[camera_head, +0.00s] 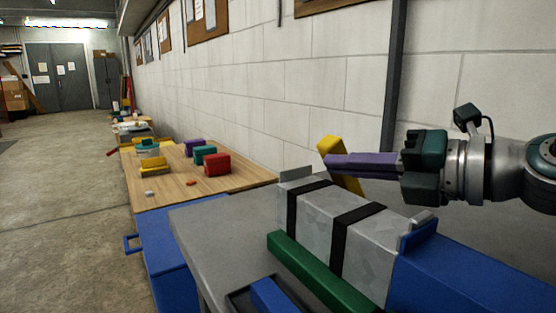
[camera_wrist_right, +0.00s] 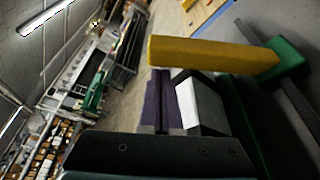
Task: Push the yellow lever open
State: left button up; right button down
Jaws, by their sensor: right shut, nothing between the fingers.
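The yellow lever (camera_head: 330,146) stands tilted beside the grey metal duct (camera_head: 318,212), on the side toward the wall. Its upper end leans left in the head view. My right gripper (camera_head: 328,162) comes in from the right with its purple fingers shut and empty. The fingers cross in front of the lever and hide its middle. In the right wrist view the lever (camera_wrist_right: 213,57) lies across the picture, just beyond the purple fingers (camera_wrist_right: 160,85). I cannot tell whether they touch. My left gripper is not in view.
Black straps cross the duct, which lies on a grey table (camera_head: 215,235). A green bar (camera_head: 315,272) runs along its near side, and a blue block (camera_head: 450,275) adjoins its right end. A wooden table (camera_head: 175,187) with coloured blocks stands farther left. The block wall rises behind.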

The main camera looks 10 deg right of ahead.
jog(key=shift+x, duration=0.85)
jog(key=shift+w+d+r+m+b, duration=0.15)
jog(key=shift+d+r+m+b, duration=0.2)
jog(key=shift+d+m+b, duration=0.15)
jog(key=w+d+r+m+t+y+b, duration=0.1)
jog(key=w+d+m+b, duration=0.1)
jog(key=d+m, duration=0.2)
jog(key=w+d+r+m+t+y+b, duration=0.1)
jog(key=w+d+m+b, duration=0.1)
jog(key=d, duration=0.5)
jog(key=m+b, duration=0.1)
jog(key=m, duration=0.1)
jog(key=shift+m+y, duration=0.3)
jog(key=shift+m, duration=0.1)
jog(key=shift+d, duration=0.25)
